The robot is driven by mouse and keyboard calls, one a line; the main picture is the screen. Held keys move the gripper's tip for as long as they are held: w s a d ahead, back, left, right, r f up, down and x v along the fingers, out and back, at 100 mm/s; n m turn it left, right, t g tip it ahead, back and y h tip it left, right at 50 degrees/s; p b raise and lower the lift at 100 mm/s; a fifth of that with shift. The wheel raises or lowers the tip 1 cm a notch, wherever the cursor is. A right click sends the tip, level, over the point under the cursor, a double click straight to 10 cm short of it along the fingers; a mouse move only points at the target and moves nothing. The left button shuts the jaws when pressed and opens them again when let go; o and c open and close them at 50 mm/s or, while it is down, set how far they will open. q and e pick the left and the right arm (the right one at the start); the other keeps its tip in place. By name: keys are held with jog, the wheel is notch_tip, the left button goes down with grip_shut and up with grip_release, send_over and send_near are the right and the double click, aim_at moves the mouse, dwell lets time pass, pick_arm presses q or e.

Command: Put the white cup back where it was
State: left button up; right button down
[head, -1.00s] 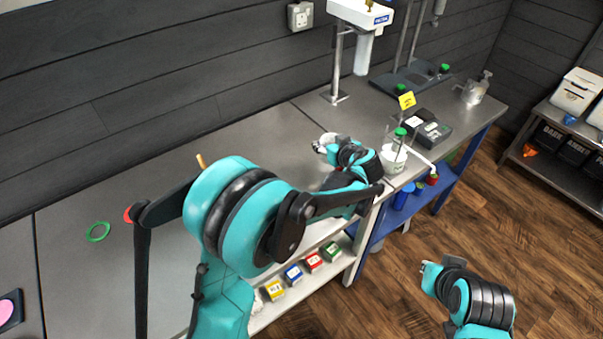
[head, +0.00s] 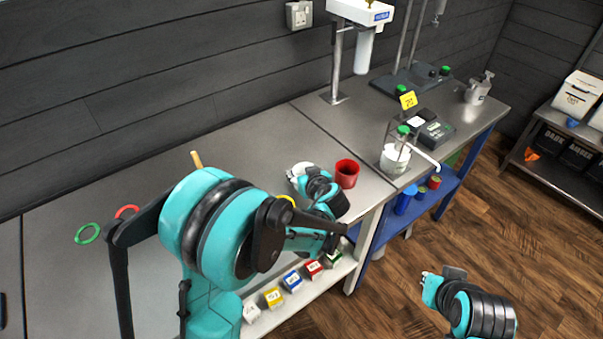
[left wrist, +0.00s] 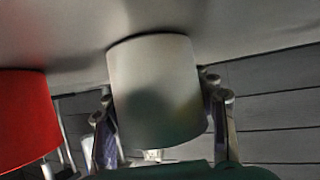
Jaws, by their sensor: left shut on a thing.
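The white cup (left wrist: 155,85) fills the middle of the left wrist view, between the two fingers of my left gripper (left wrist: 160,125). The fingers are shut on its sides. In the head view the cup (head: 301,168) is a small pale shape, largely hidden by my left gripper (head: 299,178), over the grey bench. In the wrist view its end is close to the bench surface; I cannot tell whether it touches. A red cup (head: 347,174) stands on the bench just right of the gripper; it also shows in the wrist view (left wrist: 24,120). My right gripper (head: 428,276) is over the floor, its jaw state unclear.
A beaker (head: 395,158) on a stand, a dark scale (head: 432,130) and a pump bottle (head: 478,90) stand farther right. A green ring (head: 87,233) and a red ring (head: 127,212) lie at left. Coloured boxes (head: 292,280) sit on the shelf below. The bench behind my gripper is clear.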

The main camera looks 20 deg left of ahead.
pick_arm(q)
jog(key=o, duration=0.9)
jog(key=shift+f, duration=0.1)
jog(key=shift+c, duration=0.2)
jog(key=o, duration=0.5)
